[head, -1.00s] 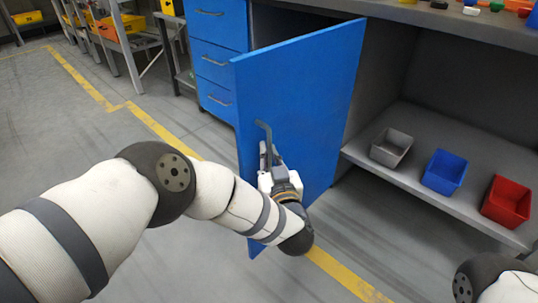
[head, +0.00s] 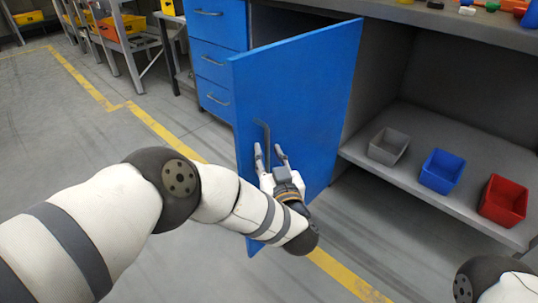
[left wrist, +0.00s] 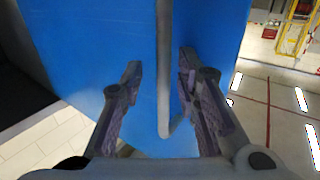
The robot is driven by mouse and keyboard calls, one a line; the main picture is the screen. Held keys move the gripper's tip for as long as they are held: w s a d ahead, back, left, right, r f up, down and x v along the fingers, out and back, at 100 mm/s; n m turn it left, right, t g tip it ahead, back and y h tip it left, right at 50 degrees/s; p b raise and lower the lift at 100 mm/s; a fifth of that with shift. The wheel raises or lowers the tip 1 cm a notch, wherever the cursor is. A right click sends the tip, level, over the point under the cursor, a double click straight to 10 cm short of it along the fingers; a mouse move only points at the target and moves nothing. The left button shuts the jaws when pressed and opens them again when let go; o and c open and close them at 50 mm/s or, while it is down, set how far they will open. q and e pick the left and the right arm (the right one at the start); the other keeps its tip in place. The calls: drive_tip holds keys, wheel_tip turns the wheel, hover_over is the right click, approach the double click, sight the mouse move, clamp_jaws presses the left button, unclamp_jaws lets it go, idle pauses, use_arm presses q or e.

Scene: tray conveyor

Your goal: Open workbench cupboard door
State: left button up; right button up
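The blue cupboard door (head: 300,110) stands swung open from the workbench, its free edge toward me. Its grey bar handle (head: 263,140) is upright near the free edge; the handle also shows in the left wrist view (left wrist: 163,80). My left gripper (head: 270,150) is open at the lower part of the handle. In the left wrist view its two fingers (left wrist: 160,75) are spread apart, one on each side of the handle, and neither visibly grips it. My right gripper is not in view; only part of my right arm shows at the lower right.
The open cupboard holds a shelf (head: 430,195) with a grey bin (head: 388,146), a blue bin (head: 442,171) and a red bin (head: 503,201). Blue drawers (head: 217,60) stand left of the door. The floor left of the door is clear, with yellow lines.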

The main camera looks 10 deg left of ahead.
use_arm(q)
drive_tip(key=v, duration=1.2)
